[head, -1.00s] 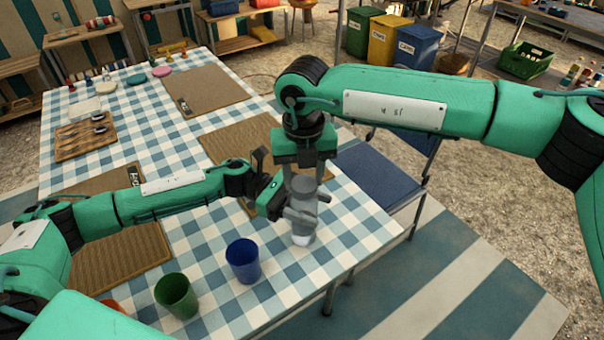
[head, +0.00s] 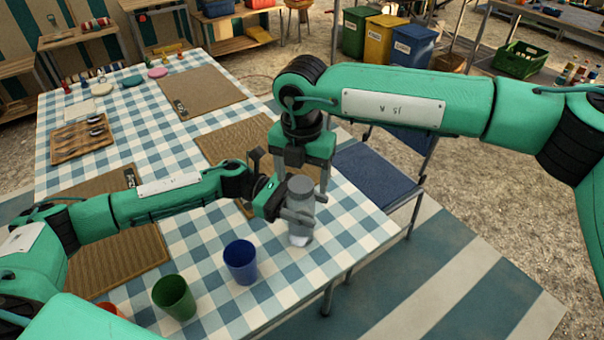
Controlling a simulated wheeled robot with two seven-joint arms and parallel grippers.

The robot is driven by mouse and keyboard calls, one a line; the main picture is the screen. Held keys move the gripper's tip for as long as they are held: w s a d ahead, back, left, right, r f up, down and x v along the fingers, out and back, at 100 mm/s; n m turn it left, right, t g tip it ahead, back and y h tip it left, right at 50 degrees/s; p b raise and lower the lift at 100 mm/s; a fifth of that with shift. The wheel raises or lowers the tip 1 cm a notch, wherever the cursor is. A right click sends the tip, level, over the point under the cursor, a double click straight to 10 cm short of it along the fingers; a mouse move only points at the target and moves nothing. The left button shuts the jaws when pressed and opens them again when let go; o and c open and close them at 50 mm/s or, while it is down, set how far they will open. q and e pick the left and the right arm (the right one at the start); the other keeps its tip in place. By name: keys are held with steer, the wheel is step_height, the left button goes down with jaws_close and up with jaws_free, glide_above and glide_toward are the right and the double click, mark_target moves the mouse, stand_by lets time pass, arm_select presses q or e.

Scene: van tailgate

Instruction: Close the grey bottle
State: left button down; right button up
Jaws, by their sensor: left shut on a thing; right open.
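The grey bottle (head: 300,234) stands upright near the right edge of the checked table, with its grey top (head: 300,185) uppermost. My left gripper (head: 298,214) comes in from the left and is shut on the bottle's body. My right gripper (head: 301,176) points down from above, with its fingers open and apart on either side of the bottle's top. I cannot tell from this view whether the top is a fully seated cap.
A blue cup (head: 241,262) and a green cup (head: 174,297) stand left of and nearer than the bottle. Woven mats (head: 200,92) and a cutlery tray (head: 82,150) lie further back. A blue chair (head: 375,172) stands beyond the table's right edge.

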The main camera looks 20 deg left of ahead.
step_height(320, 180, up, 12)
stand_by(0.4)
steer(key=shift+f, duration=0.1)
arm_select(q)
steer(key=shift+c, duration=2.4)
jaws_free()
steer(key=shift+a, duration=0.1)
steer(key=w+a+b, duration=0.2)
steer(key=a, duration=1.1)
steer(key=shift+a, duration=0.3)
arm_select(e)
step_height(320, 180, down, 2)
steer(key=shift+f, duration=0.15)
